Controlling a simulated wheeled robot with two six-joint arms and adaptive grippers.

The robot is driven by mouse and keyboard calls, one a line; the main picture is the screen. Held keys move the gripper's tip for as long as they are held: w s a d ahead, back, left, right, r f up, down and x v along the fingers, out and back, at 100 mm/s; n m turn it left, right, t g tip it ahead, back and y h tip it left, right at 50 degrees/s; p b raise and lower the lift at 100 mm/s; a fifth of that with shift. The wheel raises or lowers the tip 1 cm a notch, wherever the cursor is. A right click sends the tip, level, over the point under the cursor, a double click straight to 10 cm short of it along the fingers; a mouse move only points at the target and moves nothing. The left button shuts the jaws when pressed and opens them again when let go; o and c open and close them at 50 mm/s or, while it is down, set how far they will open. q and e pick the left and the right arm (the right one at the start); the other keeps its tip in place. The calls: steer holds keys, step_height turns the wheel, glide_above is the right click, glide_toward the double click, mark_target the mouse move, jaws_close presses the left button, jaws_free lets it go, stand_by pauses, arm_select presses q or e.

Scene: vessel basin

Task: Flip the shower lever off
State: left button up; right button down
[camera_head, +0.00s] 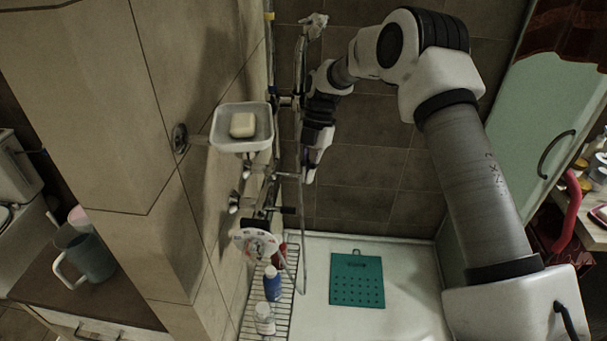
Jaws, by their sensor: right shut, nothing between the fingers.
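The shower's metal pipework (303,80) runs along the tiled wall, with chrome fittings (235,201) lower down beside the soap dish. The lever is small and dark here; I cannot tell its position. My right gripper (309,174) points down just right of the pipes, level with the lower edge of the soap dish. It is shut and empty. Whether it touches the pipes or the lever, I cannot tell. My left gripper is not in view.
A white soap dish (217,133) with a soap bar (243,125) juts from the wall. Below are a wire rack (283,318) with bottles (272,284), a white shower basin (410,300) and a green mat (357,280). A green cabinet door (535,110) stands at right.

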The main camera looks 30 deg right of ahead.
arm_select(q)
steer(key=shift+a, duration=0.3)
arm_select(e)
steer(key=shift+w+a+r, duration=0.2)
steer(key=shift+w+r, duration=0.05)
steer(key=shift+w, duration=0.05)
steer(key=shift+s+d, duration=0.1)
steer(key=shift+d, duration=0.05)
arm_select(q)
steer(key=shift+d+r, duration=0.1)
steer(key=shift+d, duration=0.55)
arm_select(e)
steer(key=w+d+r, duration=0.1)
steer(key=w+d, duration=0.5)
steer(key=d, duration=0.4)
steer(key=shift+w+d, duration=0.15)
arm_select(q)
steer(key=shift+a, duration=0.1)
arm_select(e)
steer(key=shift+a+r, duration=0.2)
